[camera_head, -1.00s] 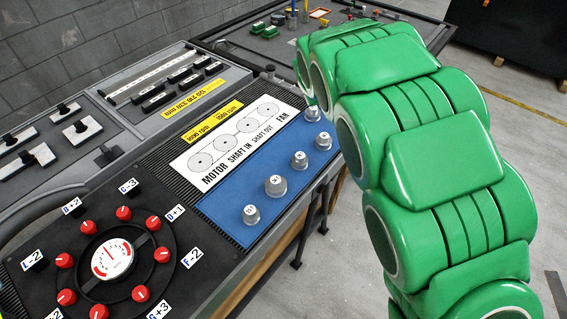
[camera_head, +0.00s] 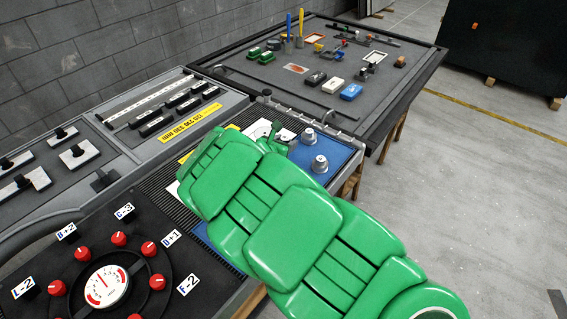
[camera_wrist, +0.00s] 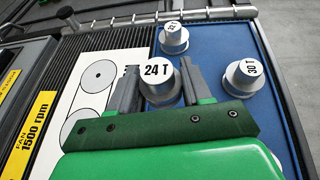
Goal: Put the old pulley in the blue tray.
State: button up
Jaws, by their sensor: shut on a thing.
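My gripper (camera_wrist: 160,78) is shut on a grey pulley (camera_wrist: 157,72) marked "24 T", with one finger on each side of it. The pulley is over the border of the white belt diagram and the blue tray (camera_wrist: 205,42); I cannot tell whether it touches the surface. No pulley is marked as old. A pulley that seems marked "22 T" (camera_wrist: 174,38) stands beyond the gripper on the blue, and one marked "30 T" (camera_wrist: 247,76) stands to its right. In the head view, my arm hides most of the tray (camera_head: 343,152) and the held pulley.
A control panel with red knobs (camera_head: 119,239) and a dial (camera_head: 106,286) lies at the front left. A second dark table (camera_head: 300,98) with tools and small blocks stands behind. A metal rail (camera_wrist: 190,15) runs along the far edge. Open floor lies to the right.

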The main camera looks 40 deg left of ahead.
jog(key=shift+f, duration=2.7)
jog(key=o, duration=1.1)
jog(key=shift+f, duration=0.1)
jog(key=shift+r, duration=0.2)
jog(key=shift+v, duration=6)
